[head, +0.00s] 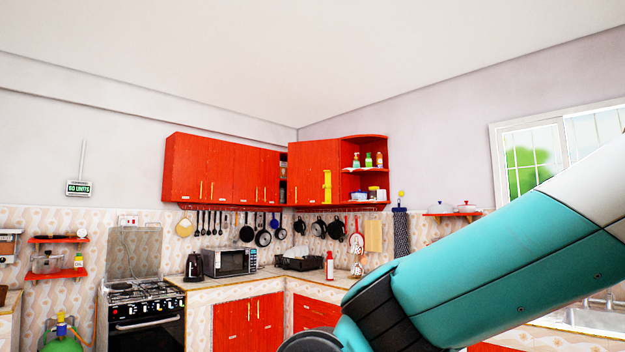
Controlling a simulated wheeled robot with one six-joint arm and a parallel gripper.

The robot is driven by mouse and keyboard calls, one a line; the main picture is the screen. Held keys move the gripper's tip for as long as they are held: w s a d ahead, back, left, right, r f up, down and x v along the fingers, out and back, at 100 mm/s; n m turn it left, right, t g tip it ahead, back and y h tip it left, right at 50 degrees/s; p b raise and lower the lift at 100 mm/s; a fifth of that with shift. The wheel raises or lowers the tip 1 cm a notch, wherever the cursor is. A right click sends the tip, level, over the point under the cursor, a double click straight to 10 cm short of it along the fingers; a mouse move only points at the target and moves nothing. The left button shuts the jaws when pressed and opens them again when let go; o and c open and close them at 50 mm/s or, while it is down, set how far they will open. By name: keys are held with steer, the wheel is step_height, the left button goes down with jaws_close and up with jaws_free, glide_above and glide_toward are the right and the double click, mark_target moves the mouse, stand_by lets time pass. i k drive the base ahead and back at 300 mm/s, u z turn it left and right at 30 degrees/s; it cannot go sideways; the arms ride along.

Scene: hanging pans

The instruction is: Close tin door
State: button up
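Red wall cabinets (210,168) hang in the far corner. Near the corner, a narrow dark gap (283,172) shows between the doors, with small items inside. The red door (305,165) just right of the gap carries a yellow object (327,186) at its right edge. I cannot tell which of these is the tin door, or how far any door is swung. My arm crosses the lower right of the view. My gripper is outside the picture.
A stove (143,310), a kettle (194,266) and a microwave (229,261) stand along the left counter. Several pans (263,238) hang below the cabinets. A green gas cylinder (62,338) is at lower left.

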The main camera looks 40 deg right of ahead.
mark_target(311, 165)
steer(key=z, duration=0.05)
steer(key=i, duration=2.6)
steer(key=z, duration=0.35)
steer(key=i, duration=2.15)
steer(key=z, duration=0.85)
steer(key=i, duration=2.25)
steer(key=z, duration=1.05)
steer(key=i, duration=1.4)
steer(key=z, duration=0.4)
